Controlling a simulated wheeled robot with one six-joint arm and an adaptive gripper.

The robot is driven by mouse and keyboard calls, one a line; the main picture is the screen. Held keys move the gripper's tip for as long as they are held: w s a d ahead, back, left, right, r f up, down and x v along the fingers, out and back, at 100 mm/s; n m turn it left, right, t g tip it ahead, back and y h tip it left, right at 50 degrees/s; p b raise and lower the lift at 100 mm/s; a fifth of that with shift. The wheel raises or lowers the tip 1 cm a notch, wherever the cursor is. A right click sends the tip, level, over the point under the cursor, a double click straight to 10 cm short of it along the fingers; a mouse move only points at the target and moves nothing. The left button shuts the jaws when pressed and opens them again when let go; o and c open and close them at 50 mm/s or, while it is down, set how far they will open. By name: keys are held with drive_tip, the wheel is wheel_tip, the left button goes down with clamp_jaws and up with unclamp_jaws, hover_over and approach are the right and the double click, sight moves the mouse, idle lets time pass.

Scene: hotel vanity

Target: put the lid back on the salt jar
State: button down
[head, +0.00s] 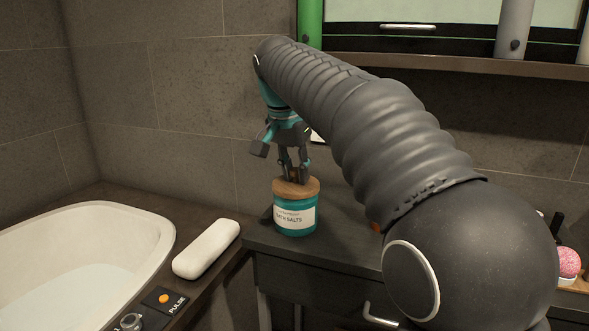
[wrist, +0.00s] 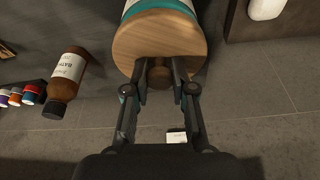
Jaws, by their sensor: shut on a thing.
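The salt jar (head: 295,219) is teal with a white "BATH SALTS" label and stands upright on the dark counter. The round wooden lid (head: 296,188) sits at the jar's top; in the head view it looks level and lined up with the jar. The lid also shows in the wrist view (wrist: 160,42), with the teal jar partly visible beyond it. My gripper (head: 294,178) points down from above and is shut on the lid's knob (wrist: 158,80). Whether the lid is fully seated on the rim cannot be told.
A brown bottle (wrist: 67,75) and several small coloured-cap bottles (wrist: 27,93) stand near the jar. A white bath pillow (head: 207,249) lies left, beside the tub (head: 150,225). A pink ball (head: 569,262) is at the right. A shelf (head: 470,67) runs above the counter.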

drive_tip(key=shift+c, duration=2)
unclamp_jaws()
drive_tip(key=shift+r, duration=0.1)
drive_tip(key=shift+r+p, duration=1.25)
drive_tip(key=shift+p, duration=0.15)
drive_tip(key=shift+r, duration=2.2)
clamp_jaws()
drive_tip(key=shift+f, duration=0.1)
